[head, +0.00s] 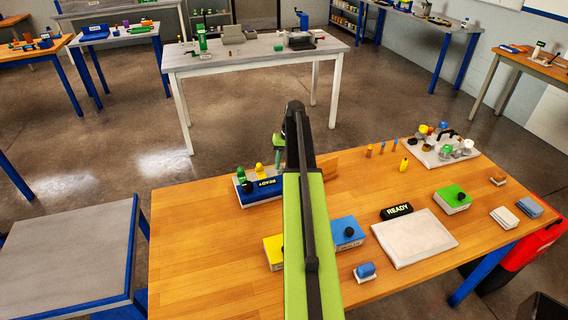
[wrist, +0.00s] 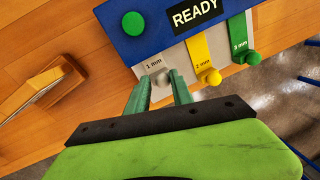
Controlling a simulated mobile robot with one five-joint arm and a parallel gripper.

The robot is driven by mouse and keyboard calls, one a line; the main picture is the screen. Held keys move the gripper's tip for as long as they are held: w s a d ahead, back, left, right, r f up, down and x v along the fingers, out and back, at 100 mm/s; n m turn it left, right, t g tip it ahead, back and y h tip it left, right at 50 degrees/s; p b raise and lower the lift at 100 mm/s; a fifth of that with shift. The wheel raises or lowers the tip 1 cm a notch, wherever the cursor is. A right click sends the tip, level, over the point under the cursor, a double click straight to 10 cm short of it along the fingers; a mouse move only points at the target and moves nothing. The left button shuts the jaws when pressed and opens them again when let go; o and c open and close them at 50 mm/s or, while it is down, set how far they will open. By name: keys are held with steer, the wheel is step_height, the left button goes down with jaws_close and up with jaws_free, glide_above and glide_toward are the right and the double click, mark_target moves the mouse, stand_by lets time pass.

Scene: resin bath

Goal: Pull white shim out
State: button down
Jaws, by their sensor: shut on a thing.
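The white shim (wrist: 153,63), labelled 1 mm, lies against the front of a blue holder (wrist: 133,46), with its pale knob toward me. My gripper (wrist: 161,80) is shut on that knob, with one green finger on each side. The yellow 2 mm shim (wrist: 201,53) and the green 3 mm shim (wrist: 238,40) stand to its right in the same holder, apart from my fingers. The holder has a green button and a READY display (wrist: 195,13). In the head view the holder (head: 262,193) is partly behind my arm, and the white shim cannot be made out.
A wooden block (wrist: 42,92) lies left of my gripper in the wrist view. The wooden table (head: 195,245) also bears yellow, blue (head: 346,232) and green boxes, a pale plate (head: 414,238) and a tray of small parts (head: 424,154). The table's left front is clear.

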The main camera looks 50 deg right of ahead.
steer(key=shift+w+a, duration=0.1)
steer(key=shift+a, duration=0.05)
steer(key=w, duration=0.1)
steer(key=w+d, duration=0.1)
steer(key=w, duration=0.1)
steer(key=shift+w+d, duration=0.3)
steer(key=shift+d, duration=0.1)
steer(key=c, duration=1.3)
jaws_free()
steer(key=shift+s, duration=0.1)
steer(key=shift+o, duration=0.2)
steer(key=shift+r+p, duration=0.45)
step_height(320, 180, up, 16)
steer(key=s+d+p, duration=0.2)
steer(key=p, duration=1.4)
steer(key=shift+d, duration=0.35)
